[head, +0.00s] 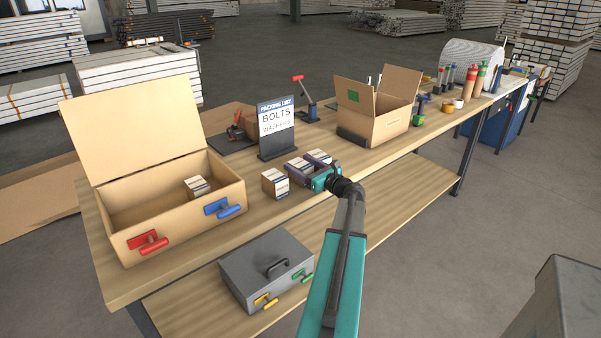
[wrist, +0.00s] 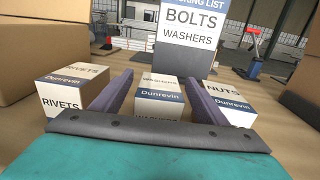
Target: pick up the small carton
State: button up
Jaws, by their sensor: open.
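Three small cartons stand in a row on the workbench. In the wrist view they are labelled RIVETS (wrist: 62,100) at left, WASHERS (wrist: 158,103) in the middle and NUTS (wrist: 222,97) at right. The rivets carton (head: 275,184) shows clearly in the head view; the other two are partly hidden by my gripper (head: 306,171). My gripper (wrist: 160,92) is open, its two dark fingers on either side of the washers carton, which sits upright between them. I cannot tell whether the fingers touch it.
A packing list sign (head: 276,128) reading BOLTS and WASHERS stands right behind the cartons. An open cardboard box (head: 385,128) is to the right. A grey metal case (head: 268,270) sits on the lower shelf. Bench space in front of the row is clear.

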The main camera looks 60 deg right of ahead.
aim_at(301, 163)
dwell(0.4)
jog(key=c, duration=1.4)
jog(key=shift+r, duration=0.15)
jog(key=shift+r+b, duration=0.45)
jog(key=shift+r, duration=4.45)
